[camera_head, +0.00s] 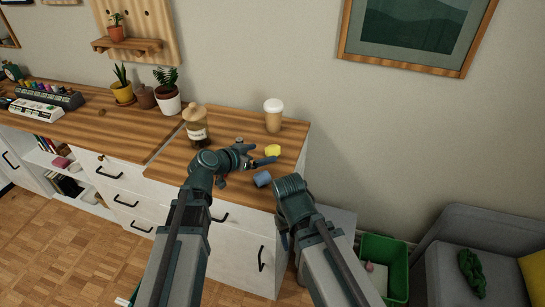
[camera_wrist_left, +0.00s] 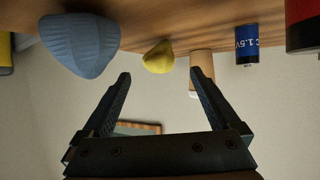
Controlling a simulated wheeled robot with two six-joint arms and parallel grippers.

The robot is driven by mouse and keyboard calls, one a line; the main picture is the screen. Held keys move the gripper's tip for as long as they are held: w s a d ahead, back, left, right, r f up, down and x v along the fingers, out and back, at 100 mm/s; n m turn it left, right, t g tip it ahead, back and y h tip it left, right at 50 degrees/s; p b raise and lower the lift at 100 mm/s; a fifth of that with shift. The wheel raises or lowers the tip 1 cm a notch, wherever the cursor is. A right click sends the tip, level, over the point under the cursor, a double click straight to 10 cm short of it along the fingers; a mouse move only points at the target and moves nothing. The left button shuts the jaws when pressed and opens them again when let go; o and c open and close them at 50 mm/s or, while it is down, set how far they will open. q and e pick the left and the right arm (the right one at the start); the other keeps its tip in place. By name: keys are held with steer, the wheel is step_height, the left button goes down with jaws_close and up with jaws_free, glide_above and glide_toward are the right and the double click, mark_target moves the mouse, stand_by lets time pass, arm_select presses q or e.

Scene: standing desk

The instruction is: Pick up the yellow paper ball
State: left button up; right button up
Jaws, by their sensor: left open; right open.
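The yellow paper ball (camera_head: 272,150) sits on the wooden desk top, near its right end. In the left wrist view, which looks upside down, the ball (camera_wrist_left: 158,57) shows between and beyond my fingertips. My left gripper (camera_head: 258,156) is open and empty just short of the ball; its two fingers (camera_wrist_left: 160,76) are spread apart and do not touch it. My right gripper (camera_head: 283,239) is low beside the desk's front right corner, open, and mostly hidden by its own arm.
A blue crumpled object (camera_head: 262,179) lies near the desk's front edge, close to my left gripper. A lidded cup (camera_head: 273,117) stands behind the ball. A jar (camera_head: 196,128) stands to the left. A battery (camera_wrist_left: 246,46) shows in the wrist view. A green bin (camera_head: 397,265) is on the floor.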

mark_target(268, 152)
arm_select(q)
steer(key=shift+x, duration=0.9)
steer(key=b+x, duration=0.1)
steer(key=x, duration=0.1)
steer(key=b+x, duration=0.1)
steer(key=x, duration=0.1)
steer(key=shift+w+d+f+b, duration=0.1)
steer(key=shift+f+b, duration=0.25)
steer(key=shift+b, duration=0.05)
steer(key=shift+w+d, duration=0.25)
steer(key=shift+s, duration=0.1)
steer(key=shift+c, duration=0.5)
steer(key=c, duration=1.3)
